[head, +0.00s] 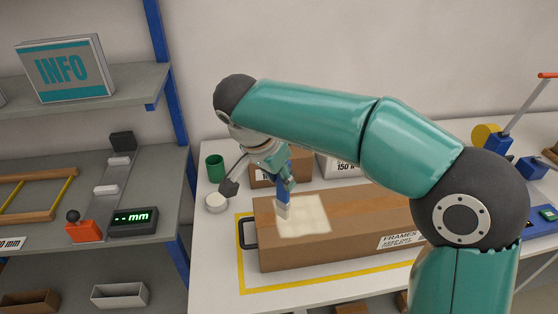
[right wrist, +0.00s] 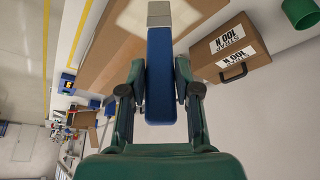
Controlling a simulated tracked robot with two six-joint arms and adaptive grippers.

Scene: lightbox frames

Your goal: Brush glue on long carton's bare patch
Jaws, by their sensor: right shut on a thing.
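The long brown carton (head: 350,250) lies on the white table, with a "FRAMES" label near its right part. A pale cream patch (head: 310,218) is on its top toward the left end; part of it shows at the top of the right wrist view (right wrist: 130,18). My right gripper (head: 279,176) is shut on the blue handle of a brush (right wrist: 159,75). The brush points down, its pale bristles (head: 283,211) at the patch's left side. I cannot tell whether they touch it. My left gripper is out of view.
A green cup (head: 214,168) and a round white dish (head: 215,203) stand left of the carton. Smaller boxes (right wrist: 230,53) stand behind it. A yellow outline (head: 245,287) surrounds the carton. A shelf unit (head: 160,165) is at the left.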

